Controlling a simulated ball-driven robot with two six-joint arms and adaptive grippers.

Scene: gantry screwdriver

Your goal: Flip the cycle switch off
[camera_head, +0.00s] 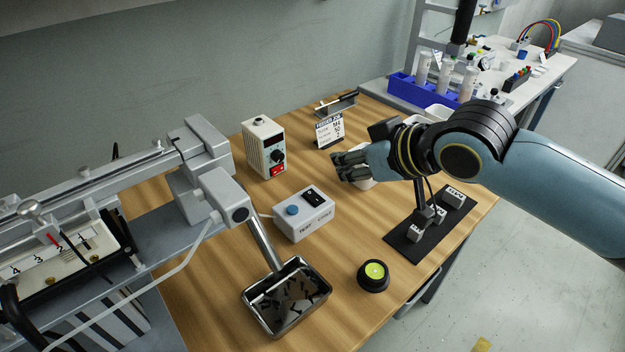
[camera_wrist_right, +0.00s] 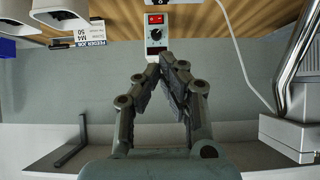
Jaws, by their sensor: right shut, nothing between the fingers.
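A small pale box (camera_head: 300,222) stands on the wooden table in the head view, with a black rocker switch (camera_head: 312,196) and a blue button (camera_head: 292,210) on top. Its lettering is too small to read. An upright pale box (camera_head: 258,136) behind it has a dark knob and a lit red rocker (camera_head: 278,170); the red rocker also shows in the wrist view (camera_wrist_right: 156,18). I cannot tell which one is the cycle switch. My right gripper (camera_head: 340,167) is shut and empty, right of both boxes and apart from them. Its fingers show in the wrist view (camera_wrist_right: 167,62). My left gripper is out of view.
A metal tray of dark screws (camera_head: 272,322) and a round yellow-green-topped button (camera_head: 373,272) are at the front. A job card (camera_head: 329,131) stands at the back. A grey rail machine (camera_head: 190,185) fills the left. A black mat (camera_head: 400,242) lies right.

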